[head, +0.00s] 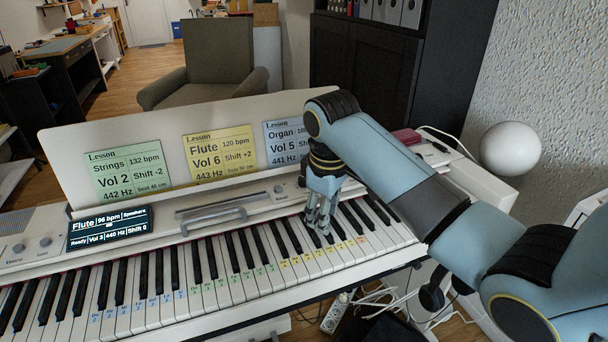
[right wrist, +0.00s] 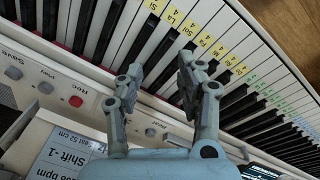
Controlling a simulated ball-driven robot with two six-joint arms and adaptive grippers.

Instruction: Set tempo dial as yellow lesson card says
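The yellow lesson card (head: 219,153) stands in the middle of the music rest and reads Flute, 120 bpm, Vol 6, Shift +2. The piano's display (head: 109,229) reads Flute, 96 bpm, Vol 3, 440 Hz, Shift 0. Two round knobs sit left of the display, one of them here (head: 45,242); I cannot tell which control is the tempo dial. My right gripper (head: 319,228) points down over the right part of the keyboard. In the right wrist view (right wrist: 160,72) its fingers are apart with nothing between them. My left gripper is out of view.
A green card (head: 125,170) and a blue card (head: 286,141), partly behind my right arm, flank the yellow one. A grey handle (head: 213,221) sits on the panel. The right wrist view shows a red button (right wrist: 76,101) marked Rec. A white sphere (head: 510,148) is at the right.

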